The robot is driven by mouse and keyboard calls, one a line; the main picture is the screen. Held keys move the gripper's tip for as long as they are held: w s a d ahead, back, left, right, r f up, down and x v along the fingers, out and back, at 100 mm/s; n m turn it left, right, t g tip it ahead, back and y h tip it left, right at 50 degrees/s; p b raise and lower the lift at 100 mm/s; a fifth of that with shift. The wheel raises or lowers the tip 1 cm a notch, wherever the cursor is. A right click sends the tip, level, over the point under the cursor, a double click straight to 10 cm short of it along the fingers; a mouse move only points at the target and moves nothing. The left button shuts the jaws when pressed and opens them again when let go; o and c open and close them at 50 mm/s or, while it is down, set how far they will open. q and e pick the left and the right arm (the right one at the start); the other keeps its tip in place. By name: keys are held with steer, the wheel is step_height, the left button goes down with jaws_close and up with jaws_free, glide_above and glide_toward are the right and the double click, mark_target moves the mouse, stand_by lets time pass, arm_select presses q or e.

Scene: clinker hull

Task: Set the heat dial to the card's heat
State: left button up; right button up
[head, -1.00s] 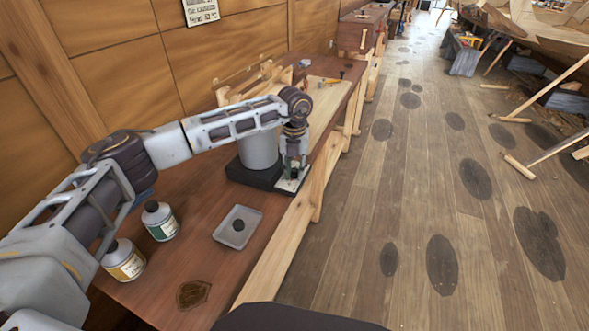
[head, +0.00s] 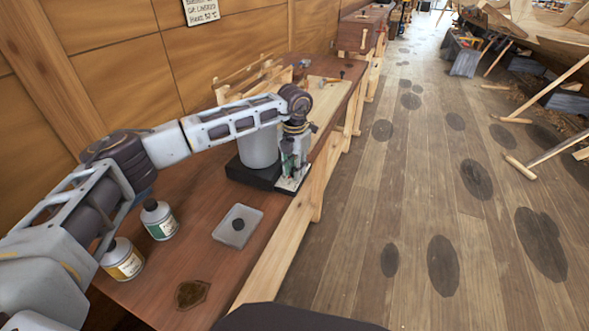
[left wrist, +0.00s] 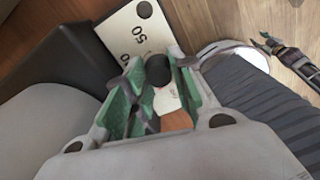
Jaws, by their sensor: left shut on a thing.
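The heat dial's dark round knob (left wrist: 158,70) sits between my left fingertips in the left wrist view. Its pale scale plate (left wrist: 122,38) shows a black "50" and a black dot; other marks are covered. My left gripper (head: 289,170) points down over the plate (head: 292,184) at the front of the heater's black base (head: 243,174). Its green-padded fingers (left wrist: 158,66) are shut on the knob. The knob's pointer cannot be made out. The card (head: 201,11) hangs on the wall, cut by the top edge; its lower line seems to include "50". My right gripper is out of view.
A grey pot (head: 258,148) stands on the black base, close behind the gripper. A shallow tray (head: 222,235) and two bottles (head: 159,221) (head: 122,260) stand nearer on the wooden bench (head: 190,255). The bench edge is just right of the dial.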

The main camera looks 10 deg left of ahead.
arm_select(q)
steer(key=m, duration=0.4)
steer(key=shift+a+m+b, duration=0.1)
steer(key=shift+m+b, duration=0.2)
steer(key=shift+b, duration=0.05)
steer(key=m, duration=0.3)
steer(key=shift+w+m, duration=0.1)
steer(key=shift+m, duration=0.3)
steer(key=m+b, duration=0.1)
steer(key=m, duration=0.2)
steer(key=shift+w+m, duration=0.1)
steer(key=shift+m, duration=0.7)
steer(key=shift+r+m, duration=0.1)
steer(key=shift+m, duration=1)
steer(key=m, duration=0.5)
steer(key=shift+w+b, duration=0.1)
steer(key=shift+b, duration=0.25)
steer(key=m, duration=0.5)
steer(key=shift+w+m, duration=0.1)
steer(key=shift+m, duration=2.5)
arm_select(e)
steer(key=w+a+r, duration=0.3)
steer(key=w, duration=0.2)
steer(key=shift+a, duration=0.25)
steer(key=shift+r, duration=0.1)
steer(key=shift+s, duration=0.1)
